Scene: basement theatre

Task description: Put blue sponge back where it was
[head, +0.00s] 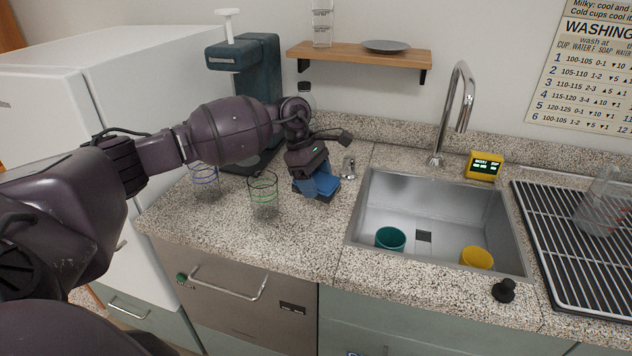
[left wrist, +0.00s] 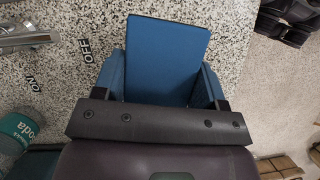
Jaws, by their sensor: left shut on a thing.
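The blue sponge (head: 325,184) is held by my left gripper (head: 315,188), over the counter just left of the sink. In the left wrist view, the sponge (left wrist: 166,58) is a flat blue block between the two blue fingers of my left gripper (left wrist: 160,82), which are shut on it. Speckled counter shows around it. From these views I cannot tell whether the sponge touches the counter. My right gripper is in neither view.
A green-ringed glass (head: 263,190) and a blue-ringed glass (head: 204,178) stand left of the sponge. A metal lever (head: 348,166) is close by on its right. The sink (head: 400,205) holds teal (head: 390,239) and yellow (head: 477,258) cups. A rack (head: 555,235) is far right.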

